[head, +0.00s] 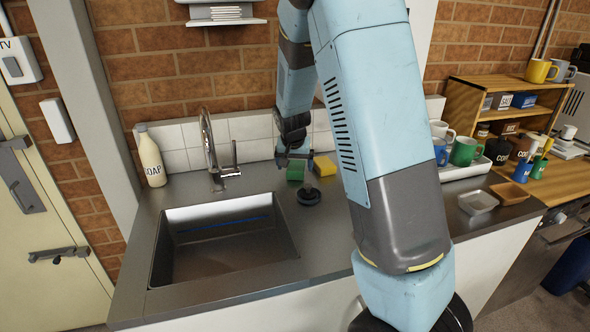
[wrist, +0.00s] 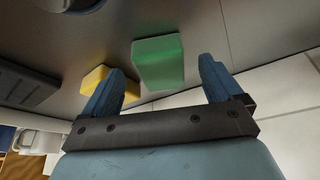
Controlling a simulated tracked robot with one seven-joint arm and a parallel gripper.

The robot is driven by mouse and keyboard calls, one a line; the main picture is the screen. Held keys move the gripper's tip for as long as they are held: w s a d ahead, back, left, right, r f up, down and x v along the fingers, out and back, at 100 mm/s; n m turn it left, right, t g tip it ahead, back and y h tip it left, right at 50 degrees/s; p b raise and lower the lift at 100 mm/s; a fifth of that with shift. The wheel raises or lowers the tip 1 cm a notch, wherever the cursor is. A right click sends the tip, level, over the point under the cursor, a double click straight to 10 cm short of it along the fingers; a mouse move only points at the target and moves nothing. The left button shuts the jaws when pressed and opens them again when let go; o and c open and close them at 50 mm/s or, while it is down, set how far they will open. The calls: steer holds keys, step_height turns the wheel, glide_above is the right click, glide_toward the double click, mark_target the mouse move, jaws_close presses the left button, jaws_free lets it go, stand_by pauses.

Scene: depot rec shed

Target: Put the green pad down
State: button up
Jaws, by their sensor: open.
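The green pad (head: 296,170) lies on the grey counter behind the sink, near the tiled backsplash. It also shows in the wrist view (wrist: 158,62), beyond and between my fingertips, with a visible gap to them. My gripper (head: 294,160) is open and empty, just above and close to the green pad in the head view; its two blue fingers (wrist: 160,82) are spread apart in the wrist view. A yellow sponge (head: 324,166) lies just right of the green pad on the counter.
The steel sink (head: 222,240) is open at the front left, with a tap (head: 212,150) behind it. A soap bottle (head: 151,158) stands at the back left. A dark round plug (head: 309,196) sits right of the sink. A mug tray (head: 468,168) is at right.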

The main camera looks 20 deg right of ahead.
steer(key=s+d+r+n+y, duration=0.1)
steer(key=s+r+n+y, duration=0.1)
steer(key=s+r, duration=1.7)
steer(key=s+r+n+t, duration=0.1)
steer(key=s+r+n, duration=0.1)
steer(key=s, duration=1.4)
steer(key=shift+a+r+n+t, duration=0.3)
steer(key=shift+a+r, duration=0.15)
steer(key=shift+r, duration=0.2)
